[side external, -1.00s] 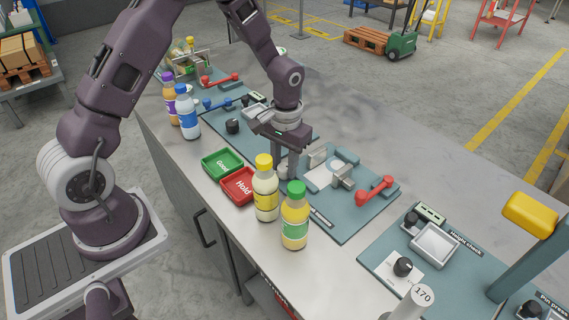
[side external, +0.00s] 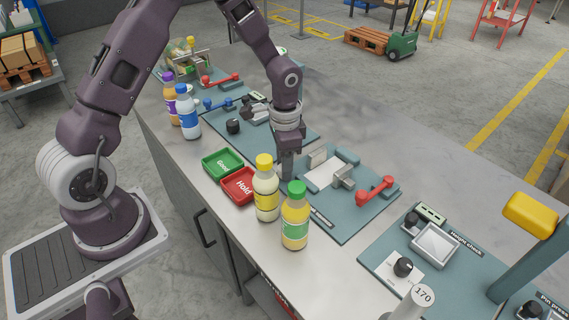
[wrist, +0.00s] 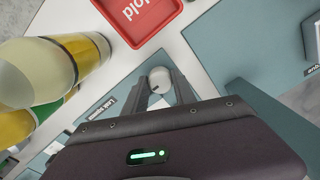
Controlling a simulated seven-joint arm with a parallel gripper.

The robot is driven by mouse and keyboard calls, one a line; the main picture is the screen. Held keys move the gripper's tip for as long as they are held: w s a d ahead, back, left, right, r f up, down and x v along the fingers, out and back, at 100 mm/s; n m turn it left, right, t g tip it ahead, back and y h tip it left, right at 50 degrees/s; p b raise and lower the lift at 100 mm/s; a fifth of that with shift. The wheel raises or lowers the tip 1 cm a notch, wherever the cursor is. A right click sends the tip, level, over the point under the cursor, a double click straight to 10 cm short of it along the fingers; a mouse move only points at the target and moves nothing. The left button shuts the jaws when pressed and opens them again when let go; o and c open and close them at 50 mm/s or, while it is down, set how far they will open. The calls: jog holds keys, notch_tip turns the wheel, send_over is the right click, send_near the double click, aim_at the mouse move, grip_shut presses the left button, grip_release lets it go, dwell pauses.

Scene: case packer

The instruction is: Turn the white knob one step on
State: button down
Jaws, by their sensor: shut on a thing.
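The white knob (wrist: 160,78) shows between my fingertips in the wrist view, a round pale cap with a small dark mark on its edge. My gripper (wrist: 161,88) is shut on it, with one finger on each side. In the side external view my gripper (side external: 286,172) points straight down at the near-left corner of the middle teal board (side external: 345,222). There the fingers and the bottles' side of the scene leave the knob mostly hidden.
A yellow-capped bottle (side external: 265,190) and a green-capped bottle (side external: 295,218) stand close in front of my gripper. The red Hold tray (side external: 240,186) and green Good tray (side external: 222,163) lie to its left. A red-handled clamp (side external: 375,190) stands to the right.

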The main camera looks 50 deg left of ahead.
dwell(0.3)
jog(key=c, duration=1)
grip_release()
jog(key=shift+r, duration=0.1)
notch_tip(320, 180, up, 7)
jog(key=shift+s+d+r, duration=0.1)
jog(key=shift+r, duration=0.1)
jog(key=s+d+r+n+t, duration=0.2)
jog(key=s+r+t, duration=0.1)
jog(key=s+r, duration=1)
jog(key=s+r+n, duration=0.1)
jog(key=s, duration=0.2)
jog(key=s+d+r+n+t, duration=0.1)
jog(key=s+r, duration=0.1)
jog(key=s, duration=0.2)
jog(key=s+d+r+n+t, duration=0.1)
jog(key=s, duration=0.2)
jog(key=shift+s+d+r, duration=0.15)
jog(key=shift+d+r, duration=0.1)
jog(key=shift+r, duration=0.05)
